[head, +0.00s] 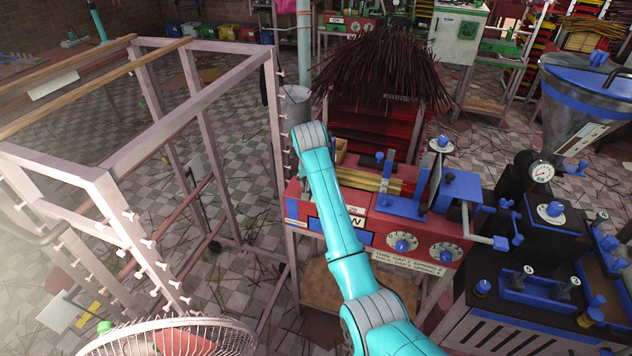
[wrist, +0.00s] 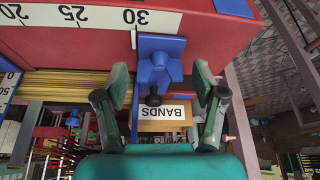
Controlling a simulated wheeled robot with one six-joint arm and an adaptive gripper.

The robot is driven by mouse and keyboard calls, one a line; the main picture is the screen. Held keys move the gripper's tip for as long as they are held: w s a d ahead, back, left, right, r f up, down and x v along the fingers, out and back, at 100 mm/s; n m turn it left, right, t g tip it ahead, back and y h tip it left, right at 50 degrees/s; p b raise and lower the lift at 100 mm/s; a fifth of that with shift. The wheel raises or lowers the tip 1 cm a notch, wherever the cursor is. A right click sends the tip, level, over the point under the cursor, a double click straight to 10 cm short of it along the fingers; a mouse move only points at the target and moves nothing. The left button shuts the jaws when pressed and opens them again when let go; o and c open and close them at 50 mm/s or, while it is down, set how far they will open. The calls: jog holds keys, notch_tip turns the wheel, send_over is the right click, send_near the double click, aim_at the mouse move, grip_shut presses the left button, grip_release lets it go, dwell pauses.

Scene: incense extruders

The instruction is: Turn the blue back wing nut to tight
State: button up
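In the wrist view a blue wing nut (wrist: 160,70) with a few stubby lobes sits on a blue plate (wrist: 162,44) at the edge of the red machine. My gripper (wrist: 161,80) is open. One finger stands on each side of the nut, with a visible gap on both sides; I cannot tell the depth between fingertips and nut. A black knob (wrist: 153,99) is just below the nut in the picture. In the head view my teal arm reaches over the red machine (head: 375,235); the gripper and this nut are not visible there.
A box labelled BANDS (wrist: 163,113) lies just beyond the nut, between the fingers. A ruler scale (wrist: 90,16) and yellow sticks (wrist: 60,82) are to the left. In the head view a metal frame (head: 110,180) stands left, a fan (head: 165,338) in front, and a hopper machine (head: 580,95) right.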

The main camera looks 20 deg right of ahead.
jog(key=v, duration=1.2)
dwell(0.3)
